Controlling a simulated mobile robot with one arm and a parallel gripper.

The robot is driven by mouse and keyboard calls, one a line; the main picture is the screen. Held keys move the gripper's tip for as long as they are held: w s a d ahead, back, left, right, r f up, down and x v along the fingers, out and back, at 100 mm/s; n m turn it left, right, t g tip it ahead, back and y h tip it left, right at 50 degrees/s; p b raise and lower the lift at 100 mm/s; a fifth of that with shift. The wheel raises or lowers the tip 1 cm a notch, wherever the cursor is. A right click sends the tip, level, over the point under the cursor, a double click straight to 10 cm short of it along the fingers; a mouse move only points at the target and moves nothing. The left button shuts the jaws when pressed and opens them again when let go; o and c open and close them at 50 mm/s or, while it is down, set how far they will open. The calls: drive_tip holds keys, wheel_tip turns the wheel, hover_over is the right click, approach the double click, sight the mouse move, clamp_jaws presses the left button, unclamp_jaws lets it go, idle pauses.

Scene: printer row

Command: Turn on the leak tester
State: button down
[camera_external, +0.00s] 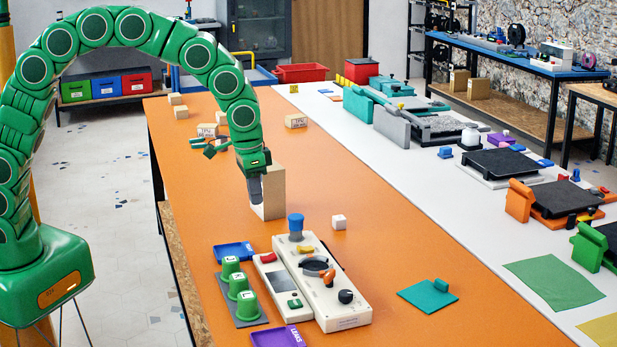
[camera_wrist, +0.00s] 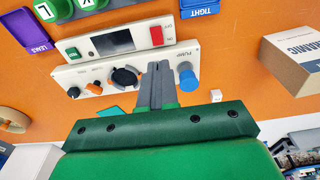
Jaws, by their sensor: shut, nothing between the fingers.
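The leak tester (camera_external: 335,313) is a beige unit lying on the orange table, with a smaller front panel. That panel carries a red switch (camera_external: 267,258) and a dark screen (camera_external: 280,281). In the wrist view the red switch (camera_wrist: 156,36) has ON and OFF labels beside it; I cannot tell which way it is pressed. The screen (camera_wrist: 111,41) looks dark there. A blue pump knob (camera_external: 296,223) stands at the tester's far end. My gripper (camera_external: 255,203) is shut and empty above the table, beyond the tester; its fingertips (camera_wrist: 157,66) overlap the tester's panel in the wrist view.
A cardboard box (camera_external: 273,193) stands close beside my gripper. Green cups (camera_external: 238,285) on a dark rack, a blue tray (camera_external: 234,252) and a purple tray (camera_external: 278,337) lie left of the tester. A white cube (camera_external: 339,222) lies right of it.

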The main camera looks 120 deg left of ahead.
sight(274, 253)
drive_tip(key=shift+w+a, duration=0.1)
drive_tip(key=shift+w+a+r+t+y, duration=0.1)
drive_tip(key=shift+w+a+t+y, duration=0.2)
drive_tip(key=shift+w, duration=0.15)
drive_tip(key=f, duration=0.4)
drive_tip(key=w+a+f, duration=0.1)
drive_tip(key=f, duration=0.8)
drive_tip(key=shift+w+a+f, duration=0.3)
drive_tip(key=shift+w+f, duration=0.05)
drive_tip(key=shift+f, duration=0.05)
drive_tip(key=shift+w+a+f, duration=0.1)
drive_tip(key=shift+w+f, duration=0.05)
drive_tip(key=shift+f, duration=0.2)
